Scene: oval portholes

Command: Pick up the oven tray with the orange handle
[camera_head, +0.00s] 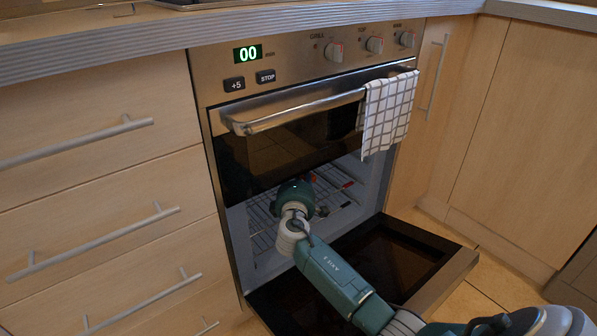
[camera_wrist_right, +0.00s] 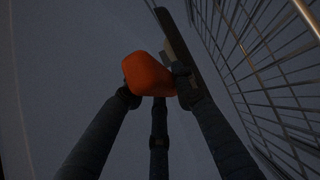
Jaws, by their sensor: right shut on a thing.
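The orange handle (camera_wrist_right: 146,72) is in the right wrist view, between the dark fingers of my right gripper (camera_wrist_right: 156,88), which is shut on it. A thin brownish-grey edge (camera_wrist_right: 176,45) beside the handle looks like part of the tray; the rest of the tray cannot be made out. In the head view my right arm reaches in from the lower right, over the lowered door, into the oven (camera_head: 232,165). Its wrist is inside the opening and hides the fingers and the handle. My left gripper is in neither view.
A wire rack (camera_wrist_right: 265,70) runs close along the right of the wrist view. The oven door (camera_head: 440,275) is folded down. A checked towel (camera_head: 387,112) hangs from the upper handle bar (camera_head: 290,115). Drawers (camera_head: 95,165) stand left, cupboards (camera_head: 520,130) right.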

